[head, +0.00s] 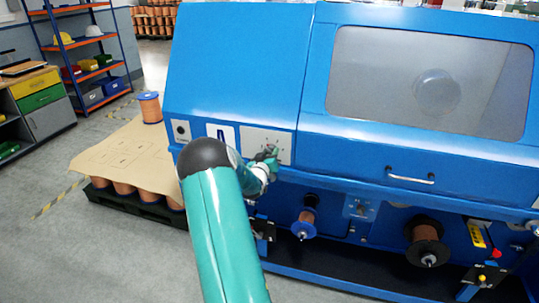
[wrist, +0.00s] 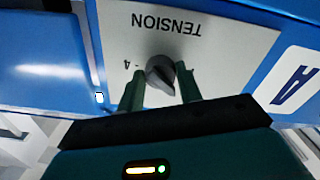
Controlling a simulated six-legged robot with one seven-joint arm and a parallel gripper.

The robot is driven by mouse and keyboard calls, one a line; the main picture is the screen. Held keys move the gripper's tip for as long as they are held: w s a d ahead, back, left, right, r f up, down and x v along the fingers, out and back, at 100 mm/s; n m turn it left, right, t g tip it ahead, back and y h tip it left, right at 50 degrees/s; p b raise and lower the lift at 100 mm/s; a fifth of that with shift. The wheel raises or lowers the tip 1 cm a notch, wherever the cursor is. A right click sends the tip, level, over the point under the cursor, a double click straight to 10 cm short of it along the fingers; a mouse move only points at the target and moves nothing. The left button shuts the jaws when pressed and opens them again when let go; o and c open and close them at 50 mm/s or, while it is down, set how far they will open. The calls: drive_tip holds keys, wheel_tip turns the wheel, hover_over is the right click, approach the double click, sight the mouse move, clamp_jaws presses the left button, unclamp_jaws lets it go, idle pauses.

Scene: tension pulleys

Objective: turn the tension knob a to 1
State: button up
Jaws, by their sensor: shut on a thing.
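The tension knob (wrist: 160,75) is a dark grey round knob on a light plate (wrist: 205,45) marked TENSION, which appears upside down in the wrist view. A numeral 4 shows beside the knob; other marks are hidden or too dark to read. A large letter A label (wrist: 296,88) is beside the plate. My gripper (wrist: 160,88) is at the knob, with one green finger on each side, shut on it. In the head view my gripper (head: 268,155) is at the light plate (head: 280,138) on the blue machine, and the knob is too small to make out there.
The blue machine (head: 240,60) fills the middle and right, with a window, a handle (head: 410,180) and wire spools (head: 303,224) below. A cardboard-topped pallet (head: 120,155) with a spool (head: 150,107) stands at left. The grey floor at lower left is clear.

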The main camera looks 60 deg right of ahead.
drive_tip(key=n, duration=0.3)
drive_tip(key=shift+n, duration=2.3)
drive_tip(key=o, duration=1)
drive_tip(key=shift+a, duration=0.15)
drive_tip(key=s+a, duration=0.2)
drive_tip(key=a, duration=1.1)
drive_tip(key=shift+s+a, duration=0.15)
drive_tip(key=shift+a, duration=0.05)
